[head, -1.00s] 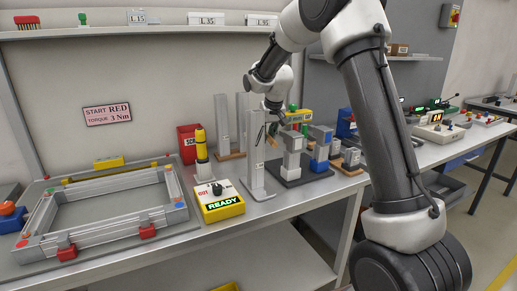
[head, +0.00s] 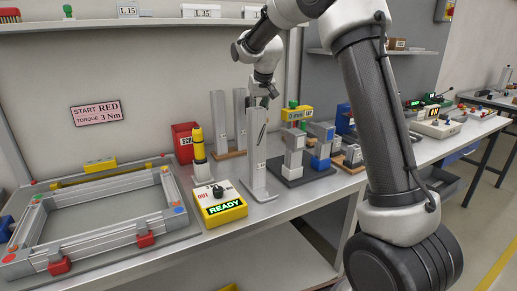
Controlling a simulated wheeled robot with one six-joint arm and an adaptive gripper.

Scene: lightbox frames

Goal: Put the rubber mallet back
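I cannot pick out the rubber mallet with certainty in the head view. My gripper (head: 268,97) is above the workbench, just above and behind a tall grey upright stand (head: 256,170). A thin dark rod shows along that stand's right edge. The fingers are small and dark, and I cannot tell whether they are open or shut, or whether they hold anything. Grey blocks with blue parts (head: 321,146) stand on a dark base right of the stand.
A metal frame (head: 95,238) fills the left bench. More grey uprights (head: 219,122) stand behind. A shelf (head: 120,23) runs above.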

